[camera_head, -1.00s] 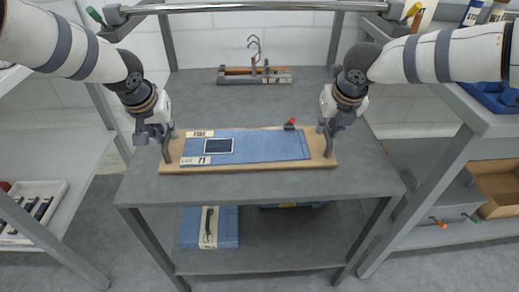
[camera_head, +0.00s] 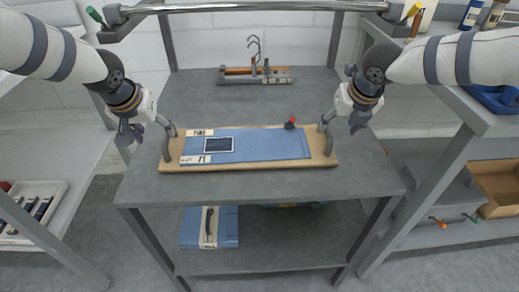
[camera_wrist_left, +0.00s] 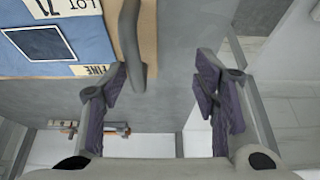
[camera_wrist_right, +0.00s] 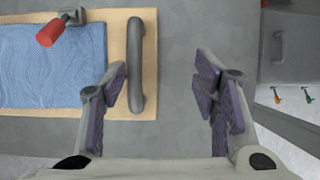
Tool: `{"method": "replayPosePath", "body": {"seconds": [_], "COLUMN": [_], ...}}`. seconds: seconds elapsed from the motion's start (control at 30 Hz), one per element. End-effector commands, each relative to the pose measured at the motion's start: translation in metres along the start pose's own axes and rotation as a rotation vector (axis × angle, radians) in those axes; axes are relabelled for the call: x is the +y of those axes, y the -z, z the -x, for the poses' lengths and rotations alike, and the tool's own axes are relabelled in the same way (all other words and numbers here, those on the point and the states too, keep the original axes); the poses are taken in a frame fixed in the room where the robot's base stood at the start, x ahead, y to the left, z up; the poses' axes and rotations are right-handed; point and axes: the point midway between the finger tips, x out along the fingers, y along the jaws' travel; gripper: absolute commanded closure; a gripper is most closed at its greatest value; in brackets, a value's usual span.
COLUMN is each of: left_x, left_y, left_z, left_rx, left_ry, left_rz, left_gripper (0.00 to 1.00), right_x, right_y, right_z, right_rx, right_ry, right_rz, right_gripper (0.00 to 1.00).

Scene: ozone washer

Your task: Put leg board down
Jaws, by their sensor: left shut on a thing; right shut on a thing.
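The leg board (camera_head: 250,174) is a long wooden board with a blue pad (camera_head: 270,146) and a grey bar handle at each end. It lies flat on the grey table. Whether the inner fingers touch the handles is unclear.
A framed dark panel (camera_head: 219,144), labels and a red-knobbed clamp (camera_head: 290,123) are on the board. A wooden fixture with hooks (camera_head: 255,75) stands at the table's back.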

Motion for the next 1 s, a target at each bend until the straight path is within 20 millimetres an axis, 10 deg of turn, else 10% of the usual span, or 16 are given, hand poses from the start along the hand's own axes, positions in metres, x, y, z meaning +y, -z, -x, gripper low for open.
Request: {"method": "replayPosePath", "body": {"seconds": [0.17, 0.2, 0.33, 0.77, 1.0], "left_x": [-0.011, -0.011, -0.011, -0.005, -0.003], "left_y": [0.0, 0.0, 0.0, 0.0, 0.002], "left_z": [0.0, 0.0, 0.0, 0.004, 0.063], "left_rx": [-0.003, -0.003, -0.003, -0.001, 0.004], "left_ry": [0.02, 0.02, 0.019, 0.011, 0.005], "left_rz": [0.003, 0.003, 0.003, 0.001, 0.0], "left_gripper": [0.67, 0.38, 0.12, 0.12, 0.12], "right_x": [-0.012, -0.012, -0.012, -0.006, -0.004], "right_y": [0.0, 0.0, 0.0, 0.001, 0.001], "right_z": [-0.001, -0.001, -0.001, -0.001, 0.0], "right_rx": [0.002, 0.002, 0.003, 0.003, 0.003], "right_ry": [0.025, 0.025, 0.024, 0.013, 0.011], "right_rz": [-0.006, -0.006, -0.007, -0.003, -0.002], "right_gripper": [0.67, 0.67, 0.67, 0.67, 0.67]}}
